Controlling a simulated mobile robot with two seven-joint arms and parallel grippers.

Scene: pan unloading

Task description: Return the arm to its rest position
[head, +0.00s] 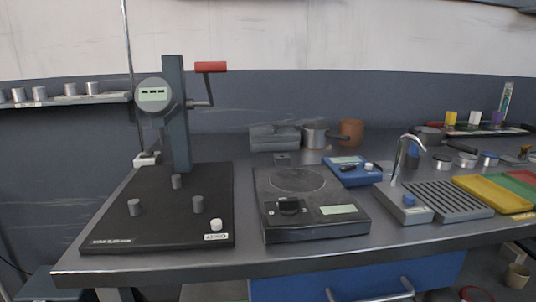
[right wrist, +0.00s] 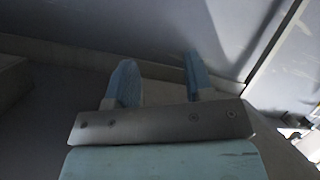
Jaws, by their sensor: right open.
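My right gripper (right wrist: 158,80) shows in the right wrist view. Its two blue fingers stand apart with nothing between them. Grey surfaces lie beyond the fingers, and I cannot tell exactly what they are. Neither gripper nor arm shows in the head view. A black balance (head: 263,221) with a round pan (head: 296,179) stands at the middle of the bench, and its pan is empty.
A black test stand base (head: 160,215) with small grey pegs and a red-handled crank (head: 211,67) stands at the left. A blue device (head: 365,175), a grey grooved tray (head: 455,205) and a yellow tray (head: 490,193) fill the right. The bench's front edge is clear.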

